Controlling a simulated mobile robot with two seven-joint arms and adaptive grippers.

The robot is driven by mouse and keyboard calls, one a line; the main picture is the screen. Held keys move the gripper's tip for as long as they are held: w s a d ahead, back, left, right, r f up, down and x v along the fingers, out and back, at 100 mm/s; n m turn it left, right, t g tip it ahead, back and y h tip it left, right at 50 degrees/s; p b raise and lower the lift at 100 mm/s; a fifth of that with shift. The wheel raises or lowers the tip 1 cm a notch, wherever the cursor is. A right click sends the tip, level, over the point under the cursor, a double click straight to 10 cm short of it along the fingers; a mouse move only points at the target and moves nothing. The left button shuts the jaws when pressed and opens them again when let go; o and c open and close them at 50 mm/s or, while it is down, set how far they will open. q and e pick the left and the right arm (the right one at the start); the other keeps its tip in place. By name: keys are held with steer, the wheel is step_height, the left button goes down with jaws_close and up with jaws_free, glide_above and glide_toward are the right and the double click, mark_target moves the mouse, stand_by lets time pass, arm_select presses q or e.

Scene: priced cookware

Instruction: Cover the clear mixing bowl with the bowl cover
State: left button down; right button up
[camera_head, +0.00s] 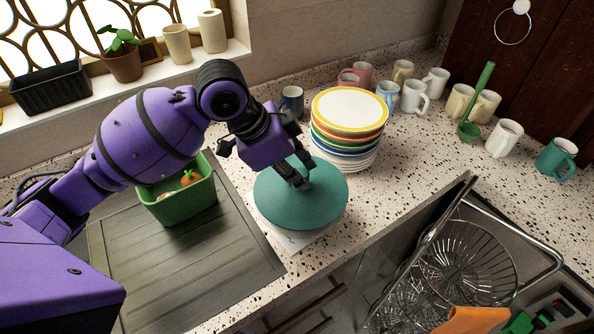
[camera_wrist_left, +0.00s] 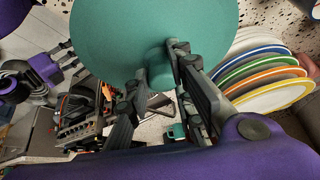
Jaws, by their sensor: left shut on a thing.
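The bowl cover (camera_head: 318,205) is a round teal disc with a knob on top. My left gripper (camera_head: 300,178) is above it, shut on the knob, which also shows between the fingers in the left wrist view (camera_wrist_left: 158,72). The cover is roughly level at the counter's front part, just in front of the plate stack. A pale edge shows beneath its lower left side. The clear mixing bowl cannot be made out; the cover hides most of what is beneath.
A plate stack (camera_head: 348,125) stands close behind the cover. A green bin (camera_head: 185,205) with orange items is left on the grey drainboard (camera_head: 240,265). Several mugs and a green ladle (camera_head: 480,100) stand at the back right. An open dishwasher rack (camera_head: 465,265) is at lower right.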

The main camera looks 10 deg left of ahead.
arm_select(q)
steer(key=shift+f, duration=0.9)
steer(key=shift+f, duration=0.1)
stand_by(1.2)
steer(key=shift+f, duration=0.25)
steer(key=c, duration=0.8)
jaws_free()
steer(key=v, duration=1.2)
